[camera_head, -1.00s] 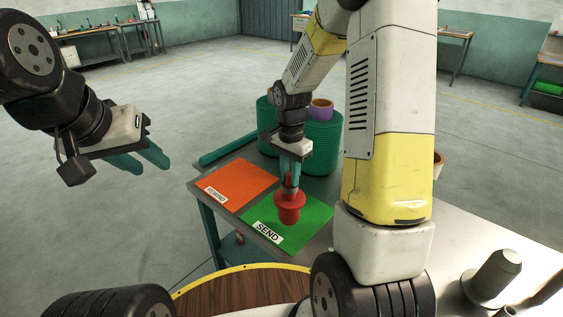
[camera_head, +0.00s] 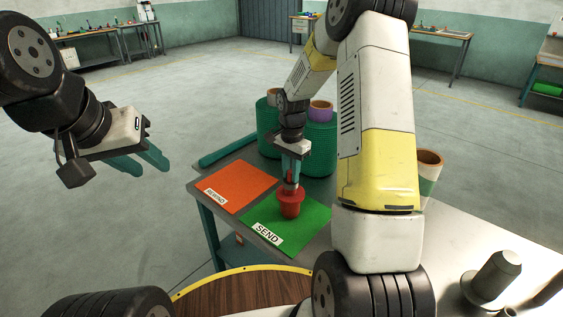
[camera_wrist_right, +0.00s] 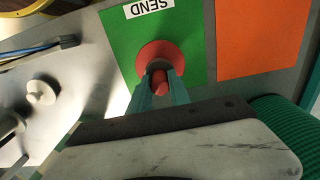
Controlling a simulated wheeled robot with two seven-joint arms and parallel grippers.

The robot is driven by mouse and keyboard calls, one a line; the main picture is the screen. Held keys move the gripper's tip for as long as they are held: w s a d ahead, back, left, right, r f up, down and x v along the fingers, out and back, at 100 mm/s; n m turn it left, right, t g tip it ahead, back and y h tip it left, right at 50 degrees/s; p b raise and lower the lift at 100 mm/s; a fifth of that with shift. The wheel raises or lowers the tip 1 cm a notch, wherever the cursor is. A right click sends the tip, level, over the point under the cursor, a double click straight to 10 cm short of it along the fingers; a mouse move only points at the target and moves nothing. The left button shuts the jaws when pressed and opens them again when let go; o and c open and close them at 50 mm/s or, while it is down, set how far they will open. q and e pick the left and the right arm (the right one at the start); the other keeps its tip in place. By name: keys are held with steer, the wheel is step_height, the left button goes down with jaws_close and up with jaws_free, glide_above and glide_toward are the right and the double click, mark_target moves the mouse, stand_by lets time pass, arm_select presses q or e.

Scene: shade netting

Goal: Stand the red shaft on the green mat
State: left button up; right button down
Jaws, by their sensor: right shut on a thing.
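The red shaft (camera_head: 290,205) is upright over the green mat (camera_head: 262,217), its wide flange part low and its thin stem up. My right gripper (camera_head: 291,178) comes from above and is shut on the stem. In the right wrist view the red shaft (camera_wrist_right: 159,58) shows between the fingers of my right gripper (camera_wrist_right: 160,92), over the green mat (camera_wrist_right: 118,42) marked SEND. I cannot tell whether its bottom touches the mat. My left gripper (camera_head: 140,166) is open and empty, out over the floor to the left of the table.
An orange mat (camera_head: 236,186) marked REWIND lies left of the green one. Green netting rolls (camera_head: 320,150) stand behind the mats. A pot-like roll (camera_head: 430,165) and a grey peg (camera_head: 496,275) are at the right. My right arm hides part of the table.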

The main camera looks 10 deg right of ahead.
steer(key=shift+f, duration=0.1)
steer(key=c, duration=1.2)
jaws_free()
steer(key=s+r+n+t, duration=0.15)
steer(key=s+r, duration=0.25)
steer(key=r, duration=1.4)
steer(key=s+a+r+n+t+y, duration=0.1)
steer(key=s+r+n, duration=0.3)
steer(key=s, duration=0.6)
steer(key=s+a+r+n+t+y, duration=0.1)
steer(key=s+a+r+n+t, duration=0.1)
steer(key=s, duration=0.9)
steer(key=r+n+t, duration=0.1)
steer(key=r+n, duration=0.1)
steer(key=n, duration=0.1)
steer(key=shift+s+a+t, duration=0.15)
steer(key=shift+s+t, duration=0.15)
steer(key=shift+t, duration=0.05)
steer(key=shift+n, duration=0.25)
